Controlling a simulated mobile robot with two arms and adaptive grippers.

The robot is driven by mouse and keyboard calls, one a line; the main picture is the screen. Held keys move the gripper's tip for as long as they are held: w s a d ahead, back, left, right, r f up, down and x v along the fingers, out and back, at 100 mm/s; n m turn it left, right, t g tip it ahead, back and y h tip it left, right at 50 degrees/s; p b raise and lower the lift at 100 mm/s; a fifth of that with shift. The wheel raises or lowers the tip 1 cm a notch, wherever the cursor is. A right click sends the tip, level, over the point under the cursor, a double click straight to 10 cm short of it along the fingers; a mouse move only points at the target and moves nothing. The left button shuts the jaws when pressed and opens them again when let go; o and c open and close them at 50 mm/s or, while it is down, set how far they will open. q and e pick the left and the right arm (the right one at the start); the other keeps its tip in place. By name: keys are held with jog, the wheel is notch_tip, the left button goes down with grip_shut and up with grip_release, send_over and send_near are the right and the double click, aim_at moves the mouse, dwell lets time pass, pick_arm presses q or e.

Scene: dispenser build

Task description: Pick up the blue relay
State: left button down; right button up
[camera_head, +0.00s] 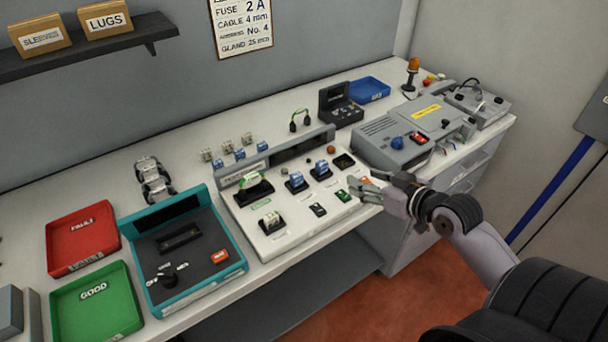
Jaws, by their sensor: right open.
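Several small blue relay-like blocks show. One blue block (297,179) and another blue block (321,168) sit in dark sockets on the white sloped dispenser panel (262,237). Two more, a blue block (239,154) and a blue block (262,146), stand on the bench behind the panel. Which one is the task's relay I cannot tell. My right gripper (366,189) is open and empty at the panel's right end, beside a small green part (342,195) and partly over an orange part (365,181). It is apart from the blue blocks. My left gripper is out of view.
A teal-framed tester (218,205), a red FAULT tray (60,262) and a green GOOD tray (60,313) stand to the left. A grey machine (385,129) and a blue bin (370,88) are at the right. Clear bench (125,172) lies behind the trays.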

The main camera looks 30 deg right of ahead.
jog(key=p, duration=0.1)
send_near(321, 162)
jog(key=shift+w+f+p, duration=0.15)
jog(key=shift+w+p, duration=0.55)
jog(key=shift+w, duration=0.55)
jog(key=shift+w+f, duration=0.3)
jog(key=shift+w, duration=0.15)
jog(key=shift+f+p+x, duration=0.1)
jog(key=shift+p+x, duration=0.3)
jog(key=shift+x, duration=0.9)
jog(key=shift+f+p+x, duration=0.15)
jog(key=shift+p+x, duration=0.25)
jog(key=shift+x, duration=0.9)
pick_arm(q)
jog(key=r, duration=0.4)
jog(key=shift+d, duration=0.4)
pick_arm(e)
jog(key=shift+s, duration=0.15)
jog(key=shift+c, duration=0.8)
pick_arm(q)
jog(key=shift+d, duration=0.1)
pick_arm(e)
jog(key=c, duration=0.9)
